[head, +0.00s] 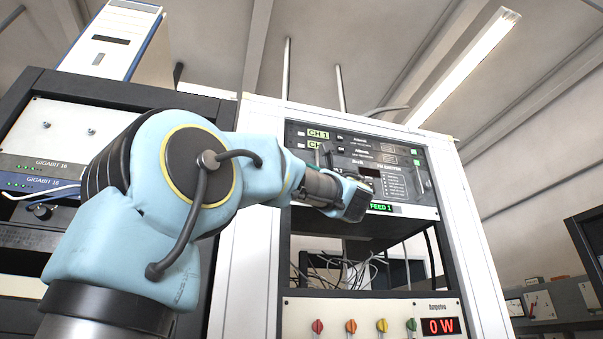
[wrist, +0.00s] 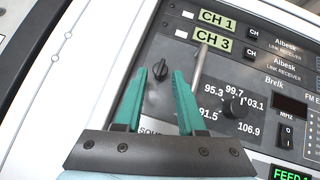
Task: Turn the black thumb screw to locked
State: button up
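A small black winged knob (wrist: 160,70), which looks like the thumb screw, sits on the dark rack panel in the wrist view. It shows between and just beyond my fingertips, its wing close to upright. No locked mark is readable beside it. My gripper (wrist: 160,74) is open, with its two teal fingers apart and one on each side of the knob in the picture. I cannot tell whether they touch it. In the head view my gripper (head: 357,201) is in front of the panel, and I cannot make out the knob there.
A metal rod (wrist: 201,58) stands out near the right finger. Right of it is a round black tuning dial (wrist: 235,106) with frequency numbers, then a rocker switch (wrist: 286,136). A white rack frame (head: 468,230) borders the panel. Below is an open bay with loose cables (head: 352,272).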

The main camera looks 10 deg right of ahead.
jog(key=shift+p+x, duration=0.4)
jog(key=shift+x, duration=0.55)
grip_shut()
